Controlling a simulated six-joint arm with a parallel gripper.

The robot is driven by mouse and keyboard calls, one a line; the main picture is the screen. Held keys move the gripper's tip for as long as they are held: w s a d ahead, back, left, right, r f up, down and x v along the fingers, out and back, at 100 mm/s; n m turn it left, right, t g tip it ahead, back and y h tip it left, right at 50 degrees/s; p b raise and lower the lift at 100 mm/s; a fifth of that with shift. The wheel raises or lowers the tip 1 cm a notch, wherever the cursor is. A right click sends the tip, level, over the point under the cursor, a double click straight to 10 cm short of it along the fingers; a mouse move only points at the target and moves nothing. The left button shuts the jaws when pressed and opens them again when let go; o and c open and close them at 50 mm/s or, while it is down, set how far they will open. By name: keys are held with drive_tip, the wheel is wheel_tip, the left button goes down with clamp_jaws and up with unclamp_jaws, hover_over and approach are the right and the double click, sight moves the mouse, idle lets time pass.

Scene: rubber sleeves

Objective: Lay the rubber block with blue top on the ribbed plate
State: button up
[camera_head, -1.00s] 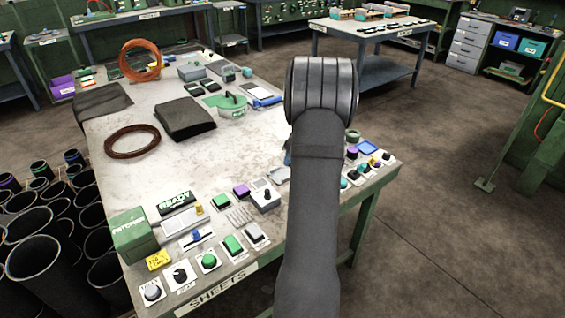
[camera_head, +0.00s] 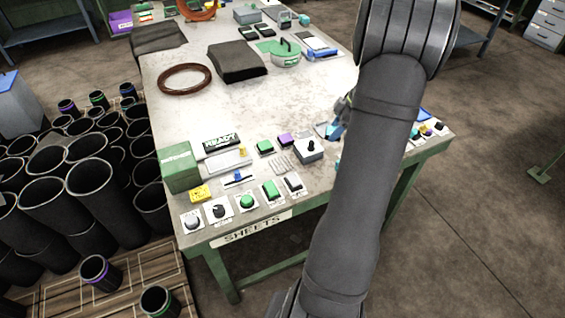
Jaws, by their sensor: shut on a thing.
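My gripper (camera_head: 341,112) shows only in part at the left edge of my forearm, over the right side of the table. A small blue piece (camera_head: 336,131) shows at its tips and looks like part of the rubber block with blue top; the rest is hidden behind my arm. A small light plate with parallel lines (camera_head: 278,163) lies near the front of the table, left of my gripper. It may be the ribbed plate, but it is too small to be sure.
Switches and buttons, such as a green button (camera_head: 246,202) and a grey knob box (camera_head: 309,149), crowd the front of the table (camera_head: 190,110). The table's middle is clear.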

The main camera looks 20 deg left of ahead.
drive_tip(key=s+a+n+g+h, duration=0.1)
drive_tip(key=s+a+n+g, duration=0.2)
drive_tip(key=s+n, duration=0.45)
hover_over(279, 165)
drive_tip(key=w, duration=0.1)
drive_tip(key=f, duration=0.4)
drive_tip(key=d+f, duration=0.1)
drive_tip(key=f, duration=0.1)
drive_tip(key=shift+w+f, duration=0.1)
drive_tip(key=shift+f, duration=2.05)
drive_tip(key=o, duration=1)
drive_tip(key=shift+f, duration=0.15)
drive_tip(key=shift+c, duration=0.2)
drive_tip(key=shift+o, duration=0.2)
drive_tip(key=v, duration=1.2)
drive_tip(key=shift+a+r, duration=0.2)
drive_tip(key=shift+r, duration=0.15)
